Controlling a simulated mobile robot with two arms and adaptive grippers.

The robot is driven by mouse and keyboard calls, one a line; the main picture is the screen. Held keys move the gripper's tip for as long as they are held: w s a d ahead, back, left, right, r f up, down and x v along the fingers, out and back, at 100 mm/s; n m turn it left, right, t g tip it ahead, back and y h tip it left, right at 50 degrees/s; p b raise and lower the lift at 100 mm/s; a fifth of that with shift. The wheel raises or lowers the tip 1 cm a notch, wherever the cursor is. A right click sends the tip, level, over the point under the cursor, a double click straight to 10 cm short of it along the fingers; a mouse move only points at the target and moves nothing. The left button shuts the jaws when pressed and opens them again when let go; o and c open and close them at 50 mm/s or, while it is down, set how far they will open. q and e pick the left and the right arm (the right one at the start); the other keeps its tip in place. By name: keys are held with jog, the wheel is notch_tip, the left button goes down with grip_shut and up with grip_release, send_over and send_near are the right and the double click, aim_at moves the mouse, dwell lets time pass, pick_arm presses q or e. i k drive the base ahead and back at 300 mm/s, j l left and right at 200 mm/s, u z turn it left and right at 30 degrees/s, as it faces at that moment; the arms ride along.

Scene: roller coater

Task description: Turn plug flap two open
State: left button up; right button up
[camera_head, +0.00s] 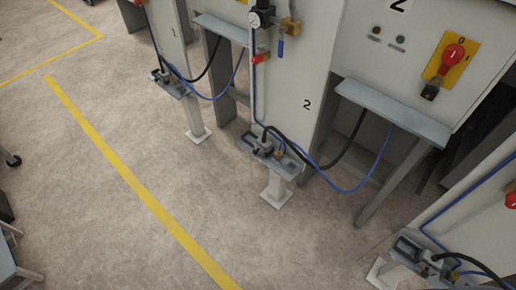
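The panel marked 2 (306,104) stands at the centre of the view. Below it, a small grey bracket (290,166) on a white post carries a dark plug unit (258,143), which I take to be plug two. A black cable and a blue hose run to it. It is too small to tell whether its flap is open or shut. Neither of my grippers is in view.
A similar plug unit (165,78) sits to the left by panel 1, and another (412,250) at the lower right. A red rotary switch (453,55) is on a yellow plate at upper right. The floor (80,200) left of the posts is clear, with yellow lines.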

aim_at(258, 150)
jog(key=i+j, duration=0.2)
jog(key=j, duration=0.15)
jog(key=i+j+z, duration=0.15)
jog(key=j, duration=0.2)
jog(key=i+j, duration=0.15)
jog(key=j, duration=0.25)
jog(key=i+j+z, duration=0.1)
jog(key=j, duration=0.25)
jog(key=i+j, duration=0.2)
jog(key=j, duration=0.2)
jog(key=i+z, duration=0.05)
